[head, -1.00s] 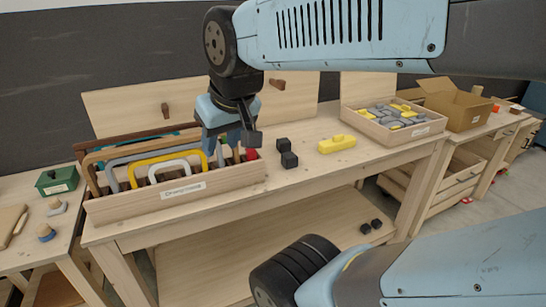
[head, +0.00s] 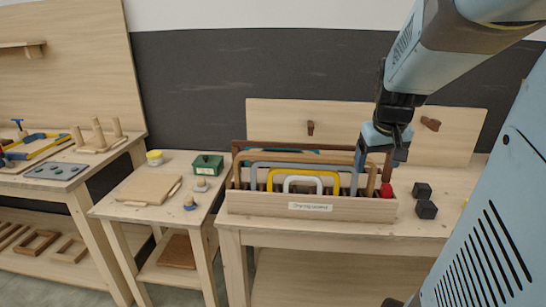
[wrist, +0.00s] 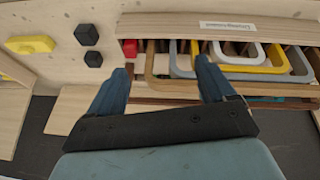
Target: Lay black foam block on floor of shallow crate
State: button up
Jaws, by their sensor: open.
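Two black blocks lie on the bench at the right in the head view, one farther back (head: 422,190) and one nearer (head: 427,209). Both also show at the upper left of the wrist view, one higher (wrist: 87,34) and one lower (wrist: 93,58). My gripper (head: 380,166) is above the right part of a long wooden box, left of the blocks. In the wrist view its blue fingers (wrist: 160,72) are spread and nothing is between them. The shallow crate with grey and yellow blocks, seen earlier, is outside both current views.
The long box (head: 300,207) holds upright coloured frames and a red piece (head: 387,190). A yellow block (wrist: 30,44) lies beyond the black ones. A small table with a green box (head: 207,165) stands left. Bare bench lies around the black blocks.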

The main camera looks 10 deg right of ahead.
jog(key=w+d+f, duration=0.2)
jog(key=d, duration=0.4)
jog(key=w+d+f, duration=0.2)
jog(key=d+f, duration=0.1)
jog(key=d, duration=0.3)
jog(key=m, duration=0.2)
send_near(429, 205)
jog(key=shift+y, duration=0.4)
jog(key=x, duration=0.5)
jog(key=shift+w+d+f, duration=0.1)
jog(key=shift+w, duration=0.15)
jog(key=shift+d+x, duration=0.15)
jog(key=shift+x, duration=1.2)
jog(key=shift+d+x, duration=0.1)
jog(key=shift+x, duration=1.25)
jog(key=shift+s, duration=0.15)
jog(key=shift+c, duration=0.5)
